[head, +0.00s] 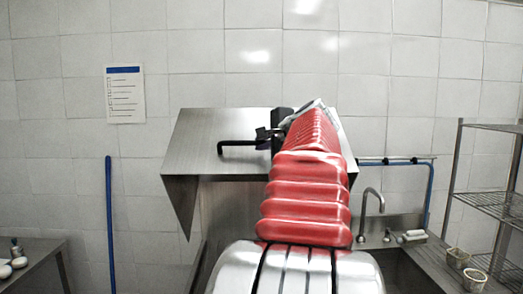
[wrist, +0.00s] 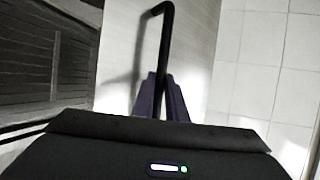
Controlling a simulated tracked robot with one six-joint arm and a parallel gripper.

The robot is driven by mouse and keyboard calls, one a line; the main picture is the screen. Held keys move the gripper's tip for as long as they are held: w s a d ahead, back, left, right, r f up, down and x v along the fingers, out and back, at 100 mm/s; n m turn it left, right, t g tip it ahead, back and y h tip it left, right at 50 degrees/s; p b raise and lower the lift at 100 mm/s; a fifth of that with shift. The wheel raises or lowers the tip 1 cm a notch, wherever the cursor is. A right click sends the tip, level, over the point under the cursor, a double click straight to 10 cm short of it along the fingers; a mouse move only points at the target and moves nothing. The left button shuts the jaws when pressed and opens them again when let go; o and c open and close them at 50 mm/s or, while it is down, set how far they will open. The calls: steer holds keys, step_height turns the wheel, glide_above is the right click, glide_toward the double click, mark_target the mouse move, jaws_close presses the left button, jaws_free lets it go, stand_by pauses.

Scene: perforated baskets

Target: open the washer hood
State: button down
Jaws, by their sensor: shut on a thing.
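The washer hood (head: 205,145) is a brushed steel box with a slanted front panel, at the middle of the head view. Its lower edge stands above the steel washer body, with a gap showing underneath. A black bar handle (head: 236,143) is on the front panel; it also shows in the wrist view as a bent black bar (wrist: 167,35). My gripper (head: 272,138) is at the right part of the handle. In the wrist view its dark fingers (wrist: 161,98) are shut around the bar. My red-sleeved arm hides the hood's right part and the far handle end.
A sink with a curved faucet (head: 370,208) is at the right, beside a wire shelf rack (head: 485,200) and small baskets (head: 458,258). A blue pole (head: 110,225) stands at the left near a steel table (head: 38,268). A tiled wall is behind.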

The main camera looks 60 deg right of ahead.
steer(key=shift+w+r, duration=0.1)
steer(key=c, duration=1.8)
jaws_free()
steer(key=shift+o, duration=0.2)
steer(key=v, duration=1.3)
steer(key=shift+s+a, duration=0.25)
steer(key=shift+s, duration=0.1)
